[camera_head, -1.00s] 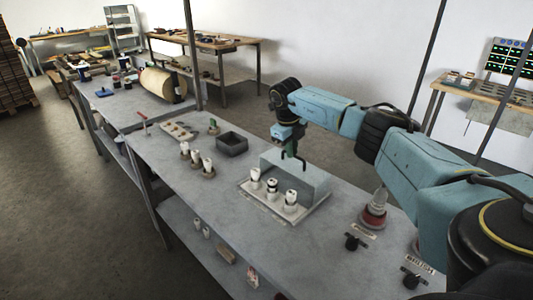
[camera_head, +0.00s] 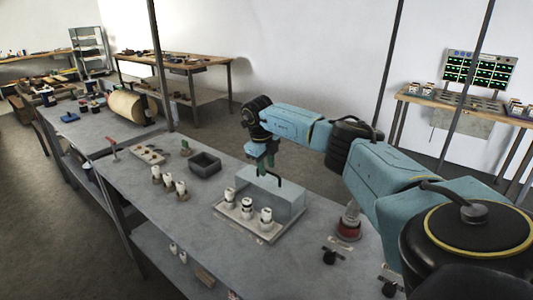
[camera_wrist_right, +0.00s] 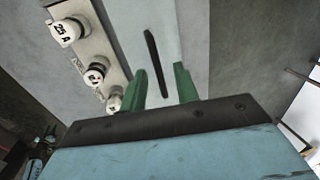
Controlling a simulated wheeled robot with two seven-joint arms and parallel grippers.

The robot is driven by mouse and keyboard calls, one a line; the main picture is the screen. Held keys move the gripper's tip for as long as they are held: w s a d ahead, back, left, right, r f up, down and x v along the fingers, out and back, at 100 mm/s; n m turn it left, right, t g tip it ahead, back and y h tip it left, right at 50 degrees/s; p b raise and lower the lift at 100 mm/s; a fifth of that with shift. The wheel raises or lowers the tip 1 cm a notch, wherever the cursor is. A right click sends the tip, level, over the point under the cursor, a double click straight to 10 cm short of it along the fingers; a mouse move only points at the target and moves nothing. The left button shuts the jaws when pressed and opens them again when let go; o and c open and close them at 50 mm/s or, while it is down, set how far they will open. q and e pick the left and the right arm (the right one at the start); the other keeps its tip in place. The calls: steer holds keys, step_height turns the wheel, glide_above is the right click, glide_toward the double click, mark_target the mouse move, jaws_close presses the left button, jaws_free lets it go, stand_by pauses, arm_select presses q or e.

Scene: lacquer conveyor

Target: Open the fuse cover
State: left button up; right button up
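A black bar handle (camera_wrist_right: 151,58) runs along the cover's pale face in the right wrist view. My right gripper (camera_wrist_right: 161,76) has two green fingers, apart, with nothing held between them. In the head view this gripper (camera_head: 264,167) hangs just over the cover. My left gripper is not in view.
A dark open box (camera_head: 205,164) and several white fuses in holders (camera_head: 168,183) stand left of the cover. A red-based cone (camera_head: 349,224) stands to its right, near a black knob (camera_head: 329,257). Grey bench surface (camera_head: 195,225) in front is clear.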

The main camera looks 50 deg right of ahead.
mark_target(261, 185)
step_height(261, 185, up, 13)
steer(key=a+p, duration=0.1)
steer(key=a, duration=0.1)
steer(key=shift+a, duration=0.25)
stand_by(0.4)
